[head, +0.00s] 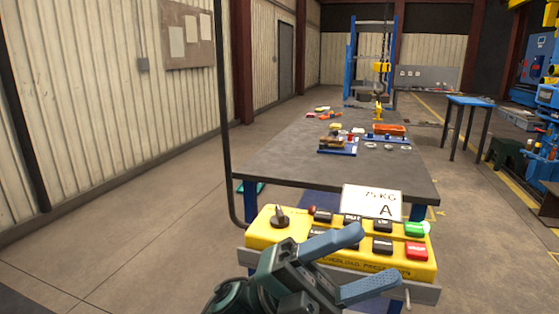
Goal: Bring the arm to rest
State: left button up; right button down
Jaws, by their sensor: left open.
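My left gripper (352,262) is in the lower middle of the head view. Its two blue fingers are apart, with nothing between them. It is in front of a yellow control panel (262,240) and covers part of the panel's lower left and middle. Whether the fingers touch the panel I cannot tell. The panel carries a black knob (280,217), several black buttons, a green button (415,229) and a red button (416,250). My right gripper is not in view.
A white sign (372,202) reading "75 KG A" stands behind the panel. A dark upright pole (224,110) rises at the panel's left. Floor at left is clear.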

pick_arm(q)
jog(key=w+a+f+n+t+y, duration=0.2)
jog(key=a+f+n+t+y, duration=0.45)
jog(key=n+t, duration=0.85)
jog(key=w+a+f+n+t+y, duration=0.3)
jog(key=a+f+n+t+y, duration=0.4)
jog(key=n+t, duration=0.75)
jog(key=s+a+f+n+g+y, duration=0.3)
jog(key=s+a+f+n+g, duration=0.15)
jog(key=f, duration=0.45)
jog(key=s+a+f+n+g+y, duration=0.4)
jog(key=s+a+f+n, duration=0.15)
jog(key=f, duration=0.25)
jog(key=r+g+p, duration=0.1)
jog(key=p, duration=0.4)
jog(key=r+g+p, duration=0.1)
jog(key=p, duration=0.4)
jog(key=r+m+g+p, duration=0.1)
jog(key=r+p, duration=0.1)
jog(key=p, duration=0.4)
jog(key=shift+s+d+r+y, duration=0.1)
jog(key=shift+s+d+y, duration=0.15)
jog(key=shift+d, duration=0.05)
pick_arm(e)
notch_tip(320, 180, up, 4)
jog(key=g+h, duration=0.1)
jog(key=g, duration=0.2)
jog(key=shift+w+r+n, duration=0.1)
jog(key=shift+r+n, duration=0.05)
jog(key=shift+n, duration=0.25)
